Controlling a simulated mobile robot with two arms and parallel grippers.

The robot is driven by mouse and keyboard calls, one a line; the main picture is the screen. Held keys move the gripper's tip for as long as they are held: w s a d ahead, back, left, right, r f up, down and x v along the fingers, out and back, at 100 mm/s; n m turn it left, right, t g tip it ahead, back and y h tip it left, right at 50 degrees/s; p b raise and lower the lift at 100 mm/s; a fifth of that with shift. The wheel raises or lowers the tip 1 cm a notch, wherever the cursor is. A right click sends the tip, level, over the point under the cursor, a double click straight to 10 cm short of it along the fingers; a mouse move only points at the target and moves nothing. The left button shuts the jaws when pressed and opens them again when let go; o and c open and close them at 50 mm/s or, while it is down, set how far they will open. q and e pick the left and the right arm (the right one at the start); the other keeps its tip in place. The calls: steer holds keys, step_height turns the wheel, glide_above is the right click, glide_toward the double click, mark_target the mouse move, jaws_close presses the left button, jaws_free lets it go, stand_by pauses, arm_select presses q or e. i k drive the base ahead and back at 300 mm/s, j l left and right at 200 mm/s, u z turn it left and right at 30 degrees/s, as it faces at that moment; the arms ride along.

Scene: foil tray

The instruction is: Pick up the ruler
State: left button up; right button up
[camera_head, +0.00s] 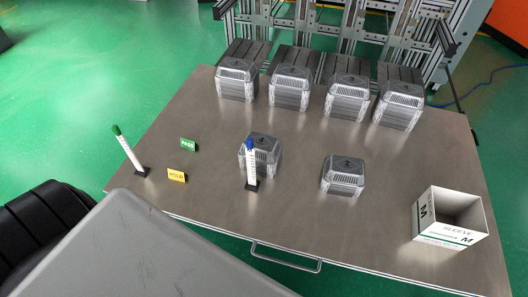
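I cannot surely pick out a ruler. Two thin white sticks with small dark marks stand on the metal table (310,215), each on a small black base. The green-topped stick (127,149) is at the left edge and leans in the picture. Neither of my grippers is in view, and nothing is seen touching either stick.
A green card (187,144) and a yellow card (176,175) are between the sticks. An open white box (450,217) marked M is at the right. The front middle is clear.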

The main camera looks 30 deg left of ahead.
mark_target(252, 184)
steer(key=j+u, duration=0.15)
steer(key=u, duration=0.8)
steer(key=k, duration=0.05)
